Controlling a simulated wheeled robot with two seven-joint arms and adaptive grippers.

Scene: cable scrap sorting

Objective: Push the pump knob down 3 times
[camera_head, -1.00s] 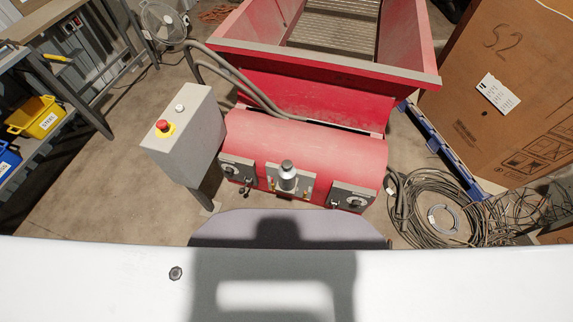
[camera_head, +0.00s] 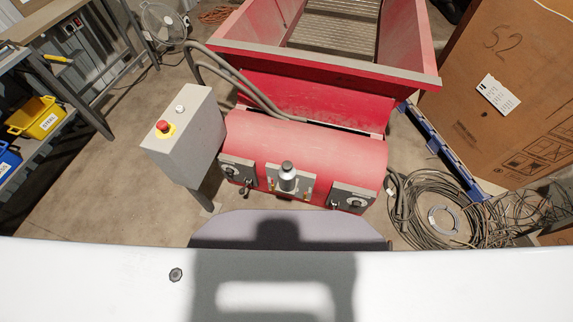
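The likely pump knob (camera_head: 287,166) is a dark cap on top of a small grey metal cylinder (camera_head: 287,181). The cylinder stands upright on a light plate at the front middle of the red machine (camera_head: 310,145). Nothing touches the knob. Neither of my grippers shows in the head view.
A grey control box (camera_head: 190,135) with a red emergency button (camera_head: 163,126) stands left of the machine. Coiled cables (camera_head: 440,205) lie on the floor at right, below a large cardboard box (camera_head: 515,90). Yellow (camera_head: 36,117) and blue bins sit on a shelf at far left.

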